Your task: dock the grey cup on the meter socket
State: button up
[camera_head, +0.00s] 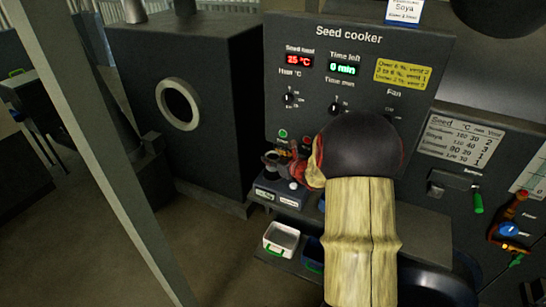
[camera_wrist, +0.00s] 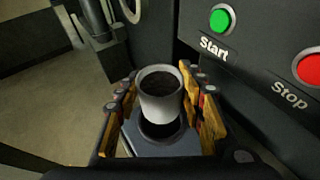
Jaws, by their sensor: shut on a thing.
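The grey cup (camera_wrist: 160,106) stands between the two fingers of my gripper (camera_wrist: 163,110) in the wrist view, mouth up and roughly upright, with a dark inside. My gripper is shut on it. Just below the cup is a dark round opening, which looks like the meter socket (camera_wrist: 162,131), in a blue-grey block. Whether the cup touches it I cannot tell. My arm hides part of that area.
The seed cooker panel (camera_head: 400,45) rises close behind my gripper. The green Start button (camera_wrist: 222,18) and red Stop button (camera_wrist: 310,67) are close on the right in the wrist view. A white bin (camera_head: 282,239) sits on a lower shelf. Open floor lies left.

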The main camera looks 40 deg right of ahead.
jog(key=shift+f+b, duration=0.95)
jog(key=shift+f, duration=0.8)
jog(key=shift+b, duration=0.35)
jog(key=shift+f+b, duration=0.6)
jog(key=shift+f, duration=0.05)
dwell(0.3)
jog(key=o, duration=0.9)
jog(key=shift+s, duration=0.1)
jog(key=shift+s+r, duration=0.1)
jog(key=shift+p+v, duration=1.8)
jog(key=shift+v, duration=3.6)
